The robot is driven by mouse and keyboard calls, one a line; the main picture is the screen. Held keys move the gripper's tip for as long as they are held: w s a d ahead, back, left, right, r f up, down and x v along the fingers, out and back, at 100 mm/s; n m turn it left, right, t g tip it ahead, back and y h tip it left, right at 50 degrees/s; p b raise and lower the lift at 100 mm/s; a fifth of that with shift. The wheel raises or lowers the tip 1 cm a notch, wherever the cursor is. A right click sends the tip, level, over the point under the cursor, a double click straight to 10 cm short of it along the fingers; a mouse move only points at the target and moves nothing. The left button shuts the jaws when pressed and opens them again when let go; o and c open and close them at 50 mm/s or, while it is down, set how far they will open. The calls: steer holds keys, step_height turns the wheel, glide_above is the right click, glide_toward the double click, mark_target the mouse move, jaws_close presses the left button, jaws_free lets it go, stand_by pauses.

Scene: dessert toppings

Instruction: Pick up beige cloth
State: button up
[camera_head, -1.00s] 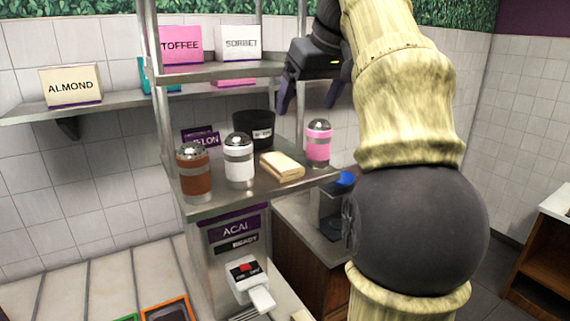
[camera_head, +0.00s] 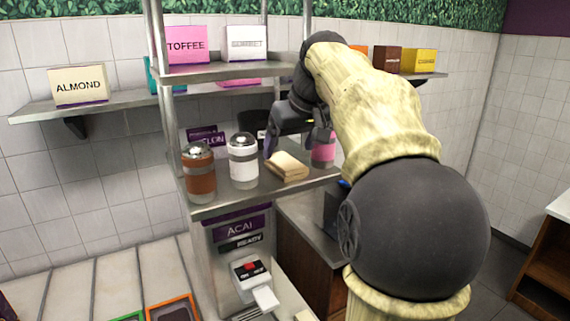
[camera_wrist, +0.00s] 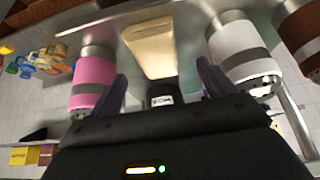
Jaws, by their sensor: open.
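The beige cloth (camera_head: 287,168) lies folded on the metal shelf top (camera_head: 222,201), between the white shaker (camera_head: 243,161) and the pink shaker (camera_head: 324,152). In the wrist view the cloth (camera_wrist: 151,48) lies ahead of my gripper, between the two fingers in the picture. My gripper (camera_head: 287,146) is just above and behind the cloth in the head view, open and empty. In the wrist view my gripper (camera_wrist: 160,88) has its fingers spread, one near the pink shaker (camera_wrist: 94,80) and one near the white shaker (camera_wrist: 238,50).
A brown shaker (camera_head: 199,172) stands left of the white one. A black tub (camera_wrist: 162,93) stands near the cloth. An upper shelf (camera_head: 215,71) holds the toffee box (camera_head: 187,45) and sorbet box (camera_head: 246,43). Shelf posts stand close to my arm.

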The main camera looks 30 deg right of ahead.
mark_target(286, 160)
steer(key=shift+d, duration=0.15)
steer(key=shift+s, duration=0.25)
steer(key=shift+w+a+f, duration=0.2)
steer(key=shift+w+f, duration=0.1)
steer(key=shift+d+p+x, duration=0.15)
steer(key=shift+p+x, duration=0.4)
steer(key=shift+x, duration=0.55)
steer(key=shift+d+p+x, duration=0.15)
steer(key=shift+p+x, duration=0.35)
steer(key=shift+x, duration=0.6)
steer(key=shift+w, duration=0.1)
steer(key=c, duration=0.9)
steer(key=shift+d, duration=0.1)
steer(key=shift+c, duration=1.2)
